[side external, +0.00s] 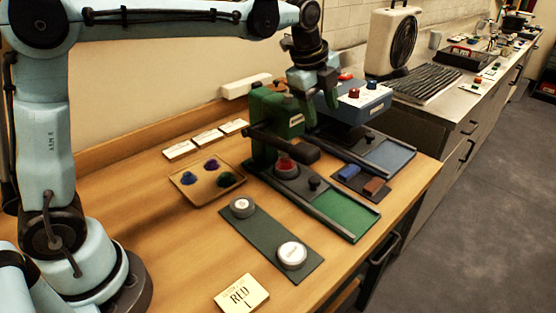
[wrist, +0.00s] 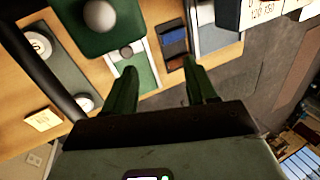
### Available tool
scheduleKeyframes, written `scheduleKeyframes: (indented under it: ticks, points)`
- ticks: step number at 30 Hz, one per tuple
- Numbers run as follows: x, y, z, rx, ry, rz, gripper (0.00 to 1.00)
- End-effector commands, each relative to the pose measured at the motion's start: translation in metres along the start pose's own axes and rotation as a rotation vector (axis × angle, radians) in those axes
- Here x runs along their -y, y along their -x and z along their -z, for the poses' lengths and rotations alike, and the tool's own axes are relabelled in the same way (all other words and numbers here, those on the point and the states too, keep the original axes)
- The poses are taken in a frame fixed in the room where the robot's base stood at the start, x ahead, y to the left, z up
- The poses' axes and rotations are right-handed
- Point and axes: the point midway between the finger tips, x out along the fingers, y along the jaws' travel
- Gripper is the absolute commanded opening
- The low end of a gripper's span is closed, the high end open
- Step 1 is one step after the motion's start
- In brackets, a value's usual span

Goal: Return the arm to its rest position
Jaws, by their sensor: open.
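The table and floor show beyond the fingers. A red piece (side external: 285,164) sits under the press on its grey slide. In the side view, I cannot tell whether the fingers touch the press or are just apart from it.
A dark green strip (side external: 262,232) holds two round pieces. A tan tray (side external: 187,188) holds coloured heaps. A "RED" card (side external: 241,293) lies near the front edge. Blue and brown blocks (side external: 362,180) lie right of the press. A fan (side external: 393,42) stands on the back counter.

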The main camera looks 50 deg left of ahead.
Motion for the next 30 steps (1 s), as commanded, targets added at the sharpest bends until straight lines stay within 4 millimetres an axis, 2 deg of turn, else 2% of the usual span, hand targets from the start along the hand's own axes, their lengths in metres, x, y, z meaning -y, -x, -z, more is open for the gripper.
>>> scheduleKeyframes:
  ticks: [8, 11, 13, 17, 19, 24, 30]
  points:
    - [0.018, 0.041, -0.019, -0.082, 0.662, 0.306, 0.57]
    - [0.015, 0.057, -0.025, -0.154, 0.895, 0.395, 0.57]
    - [0.005, 0.067, -0.029, -0.212, 1.057, 0.44, 0.57]
    - [-0.034, 0.072, -0.032, -0.274, 1.278, 0.45, 0.57]
    - [-0.061, 0.068, -0.033, -0.277, 1.352, 0.427, 0.57]
    - [-0.127, 0.05, -0.032, -0.252, 1.48, 0.353, 0.57]
    - [-0.185, 0.028, -0.03, -0.219, 1.585, 0.288, 0.57]
